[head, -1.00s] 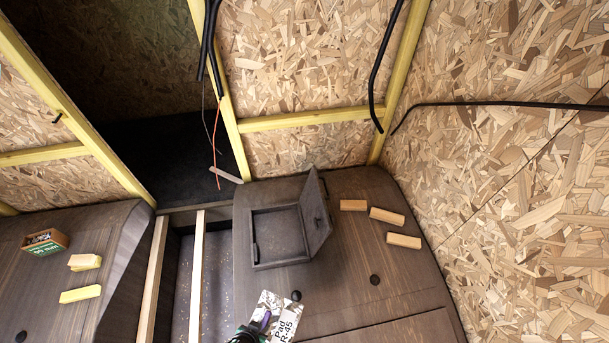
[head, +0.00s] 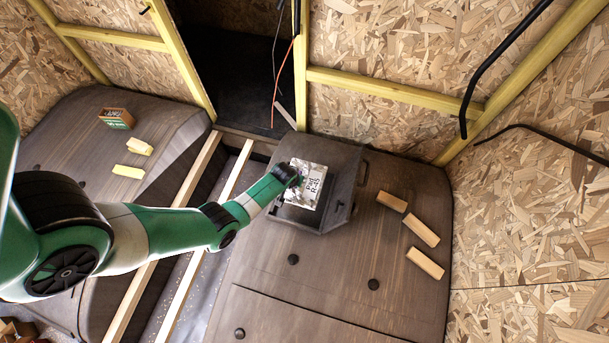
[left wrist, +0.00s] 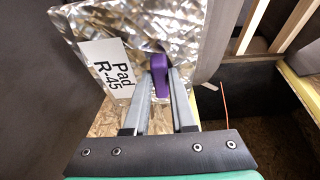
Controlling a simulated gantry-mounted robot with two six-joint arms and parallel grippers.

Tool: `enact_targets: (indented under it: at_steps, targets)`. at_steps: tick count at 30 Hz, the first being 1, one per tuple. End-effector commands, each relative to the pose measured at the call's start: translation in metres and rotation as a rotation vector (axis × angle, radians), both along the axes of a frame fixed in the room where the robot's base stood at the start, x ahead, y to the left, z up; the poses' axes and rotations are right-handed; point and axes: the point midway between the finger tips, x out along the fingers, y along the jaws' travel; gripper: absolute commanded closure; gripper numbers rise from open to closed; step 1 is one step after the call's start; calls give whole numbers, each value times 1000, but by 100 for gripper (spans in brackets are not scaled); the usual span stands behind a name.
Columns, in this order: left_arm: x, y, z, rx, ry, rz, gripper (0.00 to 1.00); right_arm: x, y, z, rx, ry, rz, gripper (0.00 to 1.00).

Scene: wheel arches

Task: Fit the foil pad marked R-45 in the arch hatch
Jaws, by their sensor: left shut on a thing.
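The foil pad marked R-45 (head: 311,187) is silvery with a white label. My left gripper (head: 294,176) holds it over the arch hatch (head: 287,213). In the left wrist view the crinkled pad (left wrist: 110,35) shows its "Pad R-45" label, and the fingers (left wrist: 161,78) are shut on its purple tab (left wrist: 159,66). The hatch's dark door (head: 345,194) stands open on the right side. The pad hides most of the opening, and I cannot tell whether it touches the frame. My right gripper is not in view.
Several wooden blocks (head: 422,232) lie right of the hatch on the arch. The left arch carries yellow blocks (head: 128,171) and a small box (head: 116,118). Pale wooden rails (head: 180,215) span the gap between arches. An orange wire (head: 275,90) hangs behind the hatch.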

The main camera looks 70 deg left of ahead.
Motion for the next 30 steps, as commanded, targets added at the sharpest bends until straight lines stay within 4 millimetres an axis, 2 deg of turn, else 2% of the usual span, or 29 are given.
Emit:
enact_targets:
  at_steps: [11, 30]
  targets:
    - [0, 0, -11, 0, 0, 0, 100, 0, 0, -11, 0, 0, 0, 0]
    - [0, 0, -63, 0, 0, -1, 100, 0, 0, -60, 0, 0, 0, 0]
